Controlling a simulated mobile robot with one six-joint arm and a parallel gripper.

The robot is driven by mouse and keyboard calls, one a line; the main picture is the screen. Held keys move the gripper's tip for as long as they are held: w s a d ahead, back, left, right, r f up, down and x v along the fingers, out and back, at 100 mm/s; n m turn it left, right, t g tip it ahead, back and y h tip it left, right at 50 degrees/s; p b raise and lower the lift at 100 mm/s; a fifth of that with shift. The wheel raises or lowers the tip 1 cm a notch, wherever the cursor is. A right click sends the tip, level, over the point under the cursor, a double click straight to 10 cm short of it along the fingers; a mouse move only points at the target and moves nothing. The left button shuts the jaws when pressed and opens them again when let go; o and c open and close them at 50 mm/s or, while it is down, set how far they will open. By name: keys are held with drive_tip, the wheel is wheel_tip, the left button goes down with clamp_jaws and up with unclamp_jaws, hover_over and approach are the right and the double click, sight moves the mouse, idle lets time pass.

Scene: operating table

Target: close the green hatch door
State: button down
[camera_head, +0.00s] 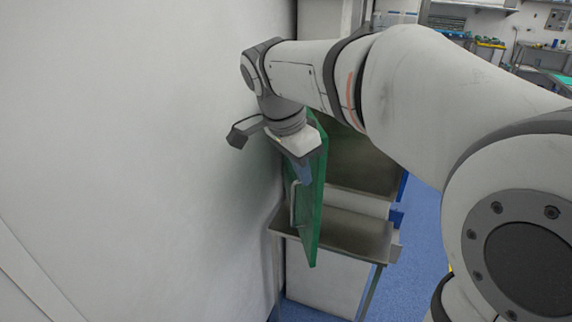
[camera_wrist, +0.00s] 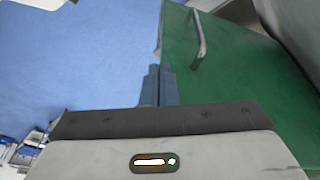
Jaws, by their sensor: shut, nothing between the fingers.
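The green hatch door (camera_head: 316,205) stands open, seen nearly edge-on in the head view, with a pale bar handle (camera_head: 294,204) on its left face. In the wrist view the door (camera_wrist: 238,85) fills the right side, and its handle (camera_wrist: 198,40) is near the top. My gripper (camera_wrist: 159,84) is shut and empty. Its fingertips overlap the door's left edge in the wrist view, below and left of the handle. In the head view my gripper (camera_head: 302,172) is on the handle side of the door, close to it. I cannot tell whether it touches.
A pale wall (camera_head: 140,150) rises close on the left of my arm. Blue floor (camera_head: 424,240) is clear to the right. Workbenches (camera_head: 480,45) stand far back.

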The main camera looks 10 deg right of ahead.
drive_tip(key=w+a+r+m+h, duration=0.1)
drive_tip(key=w+a+m, duration=0.2)
drive_tip(key=m, duration=0.1)
hover_over(311, 207)
drive_tip(key=a, duration=0.2)
wheel_tip(311, 207, down, 9)
drive_tip(key=shift+r, duration=0.1)
drive_tip(key=shift+s+a, duration=0.1)
drive_tip(key=shift+s, duration=0.1)
